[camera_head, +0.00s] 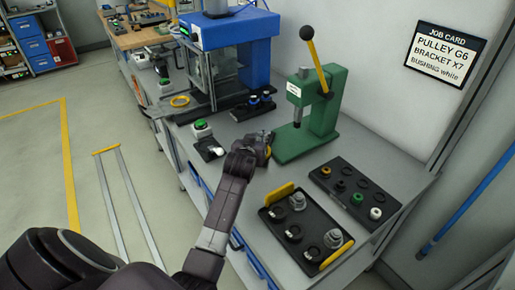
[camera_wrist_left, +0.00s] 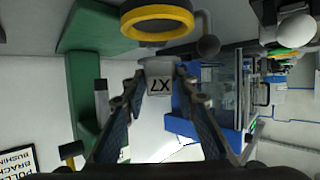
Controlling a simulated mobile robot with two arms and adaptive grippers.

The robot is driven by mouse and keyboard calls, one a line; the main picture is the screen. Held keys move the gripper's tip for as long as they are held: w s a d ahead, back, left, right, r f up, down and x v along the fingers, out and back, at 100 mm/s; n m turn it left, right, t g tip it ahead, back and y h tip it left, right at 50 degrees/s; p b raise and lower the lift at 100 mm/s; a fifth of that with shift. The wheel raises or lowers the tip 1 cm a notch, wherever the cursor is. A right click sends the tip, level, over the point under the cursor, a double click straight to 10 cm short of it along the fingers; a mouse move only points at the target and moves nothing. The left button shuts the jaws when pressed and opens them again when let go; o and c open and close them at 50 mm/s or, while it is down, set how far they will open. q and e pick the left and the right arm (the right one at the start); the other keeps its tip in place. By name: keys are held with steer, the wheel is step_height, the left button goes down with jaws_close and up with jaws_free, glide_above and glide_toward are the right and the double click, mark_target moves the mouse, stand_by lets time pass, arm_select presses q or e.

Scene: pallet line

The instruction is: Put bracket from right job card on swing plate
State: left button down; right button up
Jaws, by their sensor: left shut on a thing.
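My left gripper (camera_head: 263,146) is beside the foot of the green press, above the bench. In the left wrist view my left gripper (camera_wrist_left: 160,95) is shut on the bracket (camera_wrist_left: 160,84), whose pale block reads X7. A black and yellow ring (camera_wrist_left: 157,20) shows just beyond that block and looks joined to it. The job card (camera_head: 444,54) on the right wall reads pulley G6, bracket X7, bushing white. I cannot tell for sure which part is the swing plate. My right gripper is not in view.
The green press (camera_head: 325,112) has a raised lever. A black tray with yellow handles (camera_head: 279,193) holds several parts. A bushing tray (camera_head: 344,201) lies beside it.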

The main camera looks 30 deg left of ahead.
arm_select(q)
steer(key=shift+f, duration=2.1)
steer(key=shift+f, duration=0.1)
steer(key=c, duration=1.8)
jaws_free()
steer(key=v, duration=1.2)
steer(key=shift+r, duration=0.2)
